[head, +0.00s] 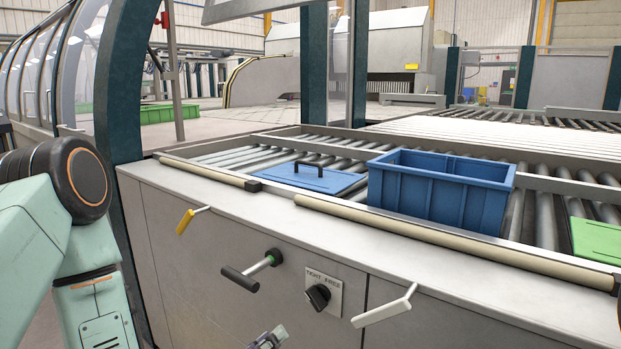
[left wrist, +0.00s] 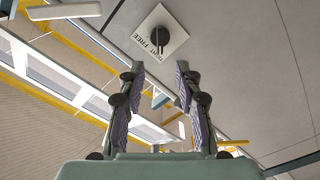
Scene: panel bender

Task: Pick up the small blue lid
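The small blue lid (head: 327,184) lies flat on the roller conveyor in the head view, left of the blue bin. It has a black bar handle (head: 308,167) on top. Only the tip of my left gripper (head: 268,338) shows at the bottom edge of the head view, in front of the cabinet and well below the lid. In the left wrist view my left gripper (left wrist: 156,76) has its two fingers spread apart with nothing between them. The lid is not in the left wrist view. My right gripper is not in view.
A blue bin (head: 435,192) stands right of the lid, and a green lid (head: 597,240) lies further right. A cream rail (head: 440,238) edges the conveyor. A dark handle (head: 245,276), yellow lever (head: 186,221), white lever (head: 385,309) and knob (head: 318,297) stick out from the cabinet.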

